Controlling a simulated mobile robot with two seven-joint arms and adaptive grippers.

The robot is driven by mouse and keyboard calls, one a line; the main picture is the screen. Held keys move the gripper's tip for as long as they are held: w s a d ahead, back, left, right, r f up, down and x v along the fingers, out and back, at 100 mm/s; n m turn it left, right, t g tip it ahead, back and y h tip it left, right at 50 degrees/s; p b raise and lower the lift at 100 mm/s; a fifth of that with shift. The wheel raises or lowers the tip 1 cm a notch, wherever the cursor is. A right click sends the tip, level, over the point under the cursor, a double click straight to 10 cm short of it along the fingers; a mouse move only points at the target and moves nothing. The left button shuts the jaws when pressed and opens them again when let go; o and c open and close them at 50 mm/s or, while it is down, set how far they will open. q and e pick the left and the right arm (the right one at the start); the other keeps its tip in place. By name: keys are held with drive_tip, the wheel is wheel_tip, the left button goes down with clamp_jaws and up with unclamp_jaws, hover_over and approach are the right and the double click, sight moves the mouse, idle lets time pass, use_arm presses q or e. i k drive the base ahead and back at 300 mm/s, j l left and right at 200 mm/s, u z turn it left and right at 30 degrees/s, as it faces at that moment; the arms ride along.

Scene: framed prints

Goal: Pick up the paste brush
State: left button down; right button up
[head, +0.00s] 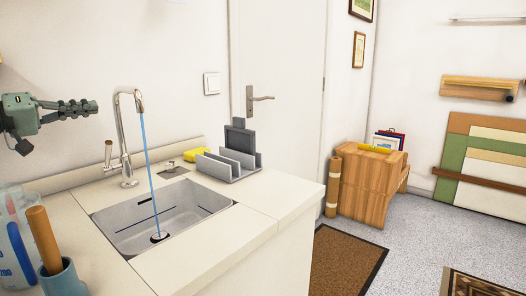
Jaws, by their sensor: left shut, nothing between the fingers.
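A thick wooden handle (43,240) stands tilted in a small blue-grey pot (64,282) at the lower left, near the counter's front. It may be the paste brush, but its lower end is hidden inside the pot. My left gripper (92,107) comes in from the left edge, high above the counter and left of the tap. It is shut and empty, its fingers pointing right, well apart from the handle. My right gripper is out of view.
A sink (165,215) with a tap (125,140) running water lies in the counter. A grey rack (230,165) and a yellow sponge (195,155) stand behind it. A clear blue-marked container (14,245) is left of the pot, cut off by the frame.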

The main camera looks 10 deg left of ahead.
sight(38, 221)
drive_tip(key=k+l, duration=0.35)
drive_tip(key=l, duration=0.15)
drive_tip(key=k+l, duration=0.75)
drive_tip(key=l, duration=0.25)
